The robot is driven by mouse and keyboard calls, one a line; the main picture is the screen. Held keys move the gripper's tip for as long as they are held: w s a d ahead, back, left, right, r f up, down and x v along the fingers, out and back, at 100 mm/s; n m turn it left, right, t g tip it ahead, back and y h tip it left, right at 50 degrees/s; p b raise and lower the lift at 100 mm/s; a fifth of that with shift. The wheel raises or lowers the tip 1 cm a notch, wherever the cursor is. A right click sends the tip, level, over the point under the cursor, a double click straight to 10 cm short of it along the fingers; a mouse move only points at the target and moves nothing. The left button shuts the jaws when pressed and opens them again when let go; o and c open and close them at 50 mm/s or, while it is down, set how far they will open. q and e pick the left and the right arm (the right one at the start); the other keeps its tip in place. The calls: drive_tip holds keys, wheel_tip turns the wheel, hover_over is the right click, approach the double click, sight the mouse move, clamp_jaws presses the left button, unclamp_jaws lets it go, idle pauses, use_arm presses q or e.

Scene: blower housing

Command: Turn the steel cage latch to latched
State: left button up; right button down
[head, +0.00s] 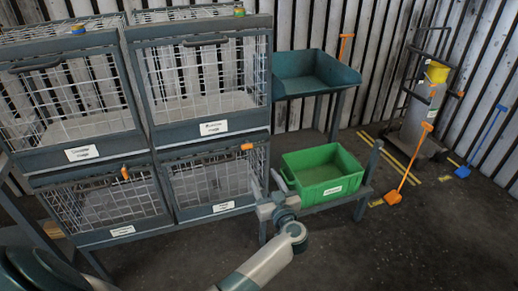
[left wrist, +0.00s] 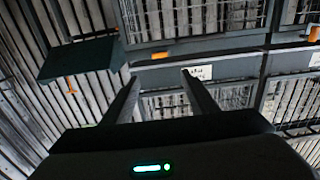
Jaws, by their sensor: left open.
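Steel wire cages stand in two rows at the left of the head view. The lower right cage (head: 205,180) has an orange latch handle (head: 247,147) lying about level at its top right; the lower left cage (head: 95,205) has an orange latch handle (head: 124,172) standing nearly upright. I cannot tell which one the task names. My left gripper (head: 266,182) is open and empty, just right of the lower right cage and below its handle. In the left wrist view, that handle (left wrist: 160,55) shows beyond and between the open fingers (left wrist: 160,80), apart from them. My right gripper is not in view.
A green crate (head: 320,190) stands on a low bench right of my left gripper. A dark teal tub (head: 315,75) is behind it. A trolley with a grey cylinder (head: 425,105) and long-handled tools stand at the right. The floor at front right is clear.

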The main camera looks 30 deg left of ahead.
sight(248, 147)
use_arm(q)
drive_tip(key=shift+w, duration=0.1)
drive_tip(key=x, duration=1.7)
drive_tip(key=shift+w+a, duration=0.1)
drive_tip(key=shift+c, duration=0.7)
drive_tip(key=c, duration=0.9)
